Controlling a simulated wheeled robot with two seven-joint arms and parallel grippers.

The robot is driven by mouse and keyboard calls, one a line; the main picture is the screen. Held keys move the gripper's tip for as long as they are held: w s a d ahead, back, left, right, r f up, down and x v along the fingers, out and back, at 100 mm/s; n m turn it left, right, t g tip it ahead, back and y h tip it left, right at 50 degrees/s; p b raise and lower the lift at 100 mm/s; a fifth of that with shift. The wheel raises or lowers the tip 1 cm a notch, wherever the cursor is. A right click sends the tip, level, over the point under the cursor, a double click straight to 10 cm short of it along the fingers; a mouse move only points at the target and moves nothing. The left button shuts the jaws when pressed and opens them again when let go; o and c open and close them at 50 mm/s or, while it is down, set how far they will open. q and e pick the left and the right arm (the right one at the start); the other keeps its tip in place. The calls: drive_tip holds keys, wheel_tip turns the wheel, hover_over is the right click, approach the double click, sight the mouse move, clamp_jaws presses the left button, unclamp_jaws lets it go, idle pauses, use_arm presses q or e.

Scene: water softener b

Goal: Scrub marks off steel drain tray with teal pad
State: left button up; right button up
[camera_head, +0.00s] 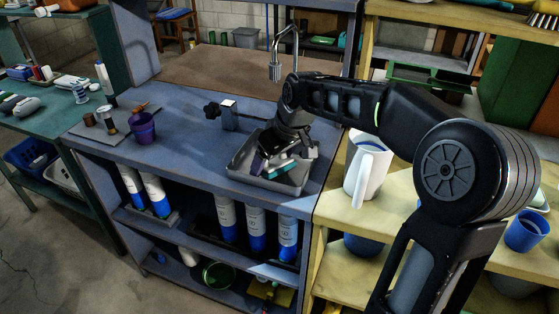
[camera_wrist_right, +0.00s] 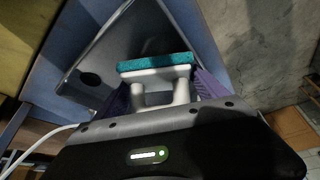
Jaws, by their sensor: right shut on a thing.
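The steel drain tray (camera_head: 240,168) is a grey shallow tray on the blue bench; in the right wrist view its floor (camera_wrist_right: 150,32) shows a dark round spot (camera_wrist_right: 89,79), which may be a mark or a drain hole. My right gripper (camera_head: 285,163) reaches down into the tray. It is shut on the white handle (camera_wrist_right: 160,92) of the teal pad (camera_wrist_right: 157,62), with a purple finger on each side. The pad also shows in the head view (camera_head: 282,170), low inside the tray. I cannot tell whether it touches the tray floor. My left gripper is not in view.
A white pitcher (camera_head: 368,172) stands right of the tray on the yellow shelf, close to my right arm. A purple bucket (camera_head: 142,128) and a small clamp-like fixture (camera_head: 228,115) stand left on the bench. A faucet (camera_head: 276,68) rises behind. Blue-and-white cartridges (camera_head: 255,222) stand below.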

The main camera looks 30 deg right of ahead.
sight(283, 162)
drive_tip(key=shift+a+f, duration=0.1)
drive_tip(key=shift+a, duration=0.05)
idle(0.3)
drive_tip(key=shift+s+d+r, duration=0.2)
drive_tip(key=shift+s+d, duration=0.25)
drive_tip(key=shift+s, duration=0.15)
drive_tip(key=shift+s+d+r, duration=0.15)
drive_tip(key=shift+s+d, duration=0.3)
drive_tip(key=shift+s, duration=0.1)
drive_tip(key=shift+r+p, duration=2.1)
drive_tip(key=shift+r, duration=0.9)
drive_tip(key=shift+r+p, duration=1.15)
drive_tip(key=shift+r, duration=0.35)
